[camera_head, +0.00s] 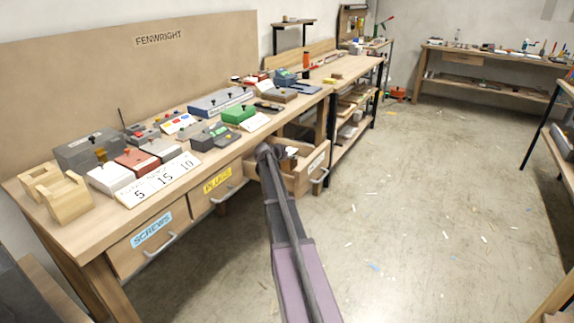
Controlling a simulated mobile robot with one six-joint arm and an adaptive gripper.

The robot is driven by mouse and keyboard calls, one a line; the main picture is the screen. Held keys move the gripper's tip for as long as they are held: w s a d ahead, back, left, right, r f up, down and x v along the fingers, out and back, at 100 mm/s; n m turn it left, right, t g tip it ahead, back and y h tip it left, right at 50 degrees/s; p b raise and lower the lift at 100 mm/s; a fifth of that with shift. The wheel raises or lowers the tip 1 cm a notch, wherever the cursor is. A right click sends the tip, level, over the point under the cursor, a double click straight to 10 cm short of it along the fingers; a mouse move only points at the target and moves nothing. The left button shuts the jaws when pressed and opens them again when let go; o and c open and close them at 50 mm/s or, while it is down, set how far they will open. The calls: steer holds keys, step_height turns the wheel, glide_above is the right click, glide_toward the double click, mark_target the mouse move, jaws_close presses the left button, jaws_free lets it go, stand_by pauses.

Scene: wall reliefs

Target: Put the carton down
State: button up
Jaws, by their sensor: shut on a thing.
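My arm reaches away from the camera to the open drawer (300,180) under the workbench. My gripper (280,153) is at the far end of the arm, over or just inside this drawer. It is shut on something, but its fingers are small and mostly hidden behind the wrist. A small whitish and dark shape (291,152) shows just right of the wrist. It may be part of the carton, but I cannot tell for sure. Whether it touches the drawer floor is hidden.
The workbench top (90,212) holds several boxes, a green box (238,114) and a numbered white board (158,180). Closed drawers labelled SCREWS (151,230) and PLUGS (217,181) are left of the open one. The concrete floor (430,200) at right is mostly clear, with small scraps.

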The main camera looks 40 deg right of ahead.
steer(key=shift+f+b, duration=1.2)
steer(key=shift+f, duration=0.25)
steer(key=o, duration=1.3)
steer(key=p+v, duration=0.5)
steer(key=v, duration=0.5)
steer(key=shift+s+a+r, duration=0.1)
steer(key=shift+a+r, duration=0.05)
steer(key=shift+r, duration=0.15)
steer(key=shift+s+a+r+p, duration=0.1)
steer(key=shift+a+r+p, duration=0.1)
steer(key=shift+a, duration=0.15)
steer(key=shift+s+a+r+p, duration=0.1)
steer(key=shift+a+p, duration=0.1)
steer(key=shift+a, duration=0.1)
